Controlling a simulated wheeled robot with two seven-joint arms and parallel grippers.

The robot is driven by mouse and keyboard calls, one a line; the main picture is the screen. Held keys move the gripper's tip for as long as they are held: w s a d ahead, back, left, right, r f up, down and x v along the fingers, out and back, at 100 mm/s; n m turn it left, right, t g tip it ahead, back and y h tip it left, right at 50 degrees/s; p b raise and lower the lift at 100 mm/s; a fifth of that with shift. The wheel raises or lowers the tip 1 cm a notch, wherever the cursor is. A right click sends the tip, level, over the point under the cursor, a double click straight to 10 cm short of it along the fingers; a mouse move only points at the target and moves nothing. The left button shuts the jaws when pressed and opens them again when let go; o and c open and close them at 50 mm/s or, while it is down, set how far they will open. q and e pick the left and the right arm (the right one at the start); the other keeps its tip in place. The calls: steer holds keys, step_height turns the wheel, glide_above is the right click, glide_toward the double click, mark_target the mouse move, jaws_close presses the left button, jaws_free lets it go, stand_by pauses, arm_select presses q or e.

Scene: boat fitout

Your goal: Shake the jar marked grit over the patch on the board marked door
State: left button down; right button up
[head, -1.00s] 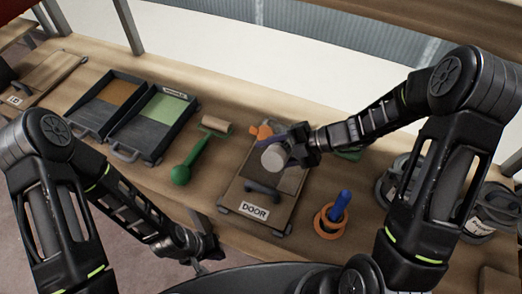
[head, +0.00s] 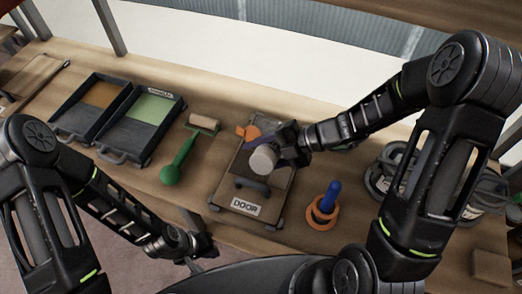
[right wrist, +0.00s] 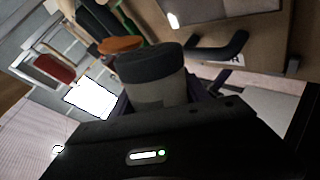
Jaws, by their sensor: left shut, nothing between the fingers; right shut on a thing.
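My right gripper (head: 290,147) is shut on a pale grey jar (head: 263,159) and holds it tilted above the board marked DOOR (head: 222,196). In the right wrist view the jar (right wrist: 160,92) has a dark end pointing away from the gripper. Its marking is not readable. A greyish area, perhaps the patch (head: 282,178), shows on the board beside the jar, partly hidden by it. My left gripper (head: 200,246) is shut and empty, low in front of the bench's edge.
A dark handle (head: 252,184) stands up from the board. An orange tool (head: 248,132) lies behind the jar. A green-handled roller (head: 178,160) and two paint trays (head: 125,151) lie left. A blue-handled tool in orange rings (head: 323,207) stands right.

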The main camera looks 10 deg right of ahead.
stand_by(0.3)
steer(key=shift+s+a+f, duration=0.35)
steer(key=shift+s+a, duration=0.1)
steer(key=shift+s, duration=0.2)
steer(key=shift+s+a+f, duration=0.35)
steer(key=shift+s+a, duration=0.1)
steer(key=shift+s, duration=0.15)
steer(key=shift+w+d+r, duration=0.4)
steer(key=shift+w+d, duration=0.05)
steer(key=shift+w, duration=0.2)
steer(key=shift+w+d+r, duration=0.35)
steer(key=shift+w+d, duration=0.05)
steer(key=shift+w, duration=0.25)
steer(key=shift+w+d+f, duration=0.4)
steer(key=shift+w+d, duration=0.05)
steer(key=shift+w, duration=0.2)
steer(key=shift+w+d+f, duration=0.35)
steer(key=shift+w+d, duration=0.05)
steer(key=shift+w, duration=0.2)
